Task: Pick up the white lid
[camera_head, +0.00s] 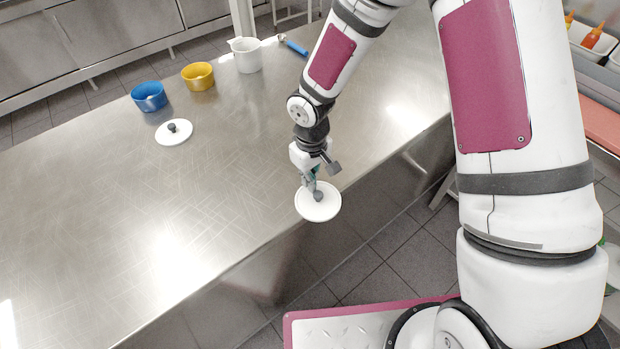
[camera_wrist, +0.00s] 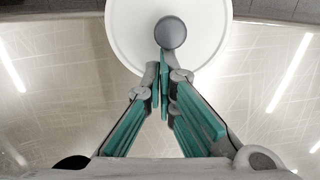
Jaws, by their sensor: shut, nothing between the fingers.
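A round white lid (camera_head: 329,210) with a grey knob lies at the front edge of the steel counter, in the picture overlapping that edge. It also fills the top middle of the wrist view (camera_wrist: 125,30), with its round knob (camera_wrist: 170,32) in plain sight. My gripper (camera_head: 314,186) is over this lid, close to the knob. In the wrist view, its teal-padded fingers (camera_wrist: 160,68) are shut, tips together just below the knob in the picture, with nothing between them. I cannot tell whether they touch the knob. A second white lid (camera_head: 164,136) with a dark knob lies farther left.
A blue pot (camera_head: 149,97), a yellow pot (camera_head: 198,77) and a white jug (camera_head: 247,56) stand along the counter's far side. A blue-handled utensil (camera_head: 293,45) lies right of the jug. The counter (camera_head: 110,215) is bare at left and centre.

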